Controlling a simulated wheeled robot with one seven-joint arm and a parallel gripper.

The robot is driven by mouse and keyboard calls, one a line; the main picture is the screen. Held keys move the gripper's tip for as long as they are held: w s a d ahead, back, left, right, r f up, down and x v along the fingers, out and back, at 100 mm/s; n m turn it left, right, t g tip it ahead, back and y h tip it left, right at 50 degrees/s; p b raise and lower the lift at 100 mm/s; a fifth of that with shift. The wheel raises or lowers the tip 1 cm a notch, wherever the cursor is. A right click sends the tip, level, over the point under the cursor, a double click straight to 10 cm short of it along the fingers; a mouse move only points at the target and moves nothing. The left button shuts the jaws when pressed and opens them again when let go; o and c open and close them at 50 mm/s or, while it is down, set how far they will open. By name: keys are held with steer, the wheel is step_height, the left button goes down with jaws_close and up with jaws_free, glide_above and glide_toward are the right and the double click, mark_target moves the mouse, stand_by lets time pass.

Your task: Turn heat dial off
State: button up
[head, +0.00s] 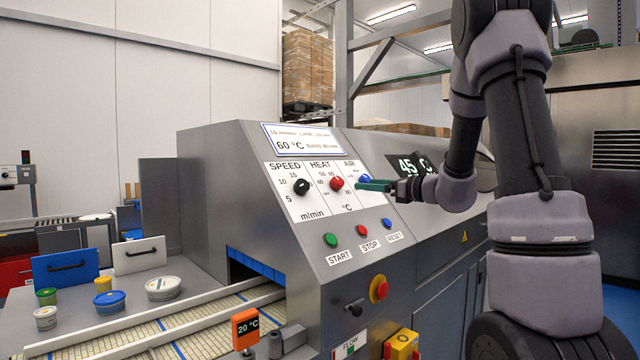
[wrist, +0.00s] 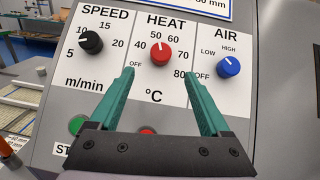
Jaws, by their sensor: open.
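The red heat dial (head: 337,183) sits on the white panel under the word HEAT. In the wrist view the same dial (wrist: 160,53) is ahead, slightly beyond and between my fingertips. Its small white mark seems to point upward, near 50; OFF is printed at its lower left. My gripper (wrist: 157,74) is open, with green fingers apart and nothing between them. In the head view my gripper (head: 372,186) is right of the heat dial, in front of the panel, and hides part of the air dial.
The black speed dial (wrist: 91,42) is left of the heat dial and the blue air dial (wrist: 229,67) is right. Below are the green start (head: 330,240), red stop (head: 362,231) and blue reset (head: 387,223) buttons. A red emergency knob (head: 380,288) sticks out lower down.

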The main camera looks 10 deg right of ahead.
mark_target(340, 182)
steer(key=x, duration=1.1)
steer(key=shift+w, duration=0.1)
steer(key=shift+d, duration=0.1)
jaws_close()
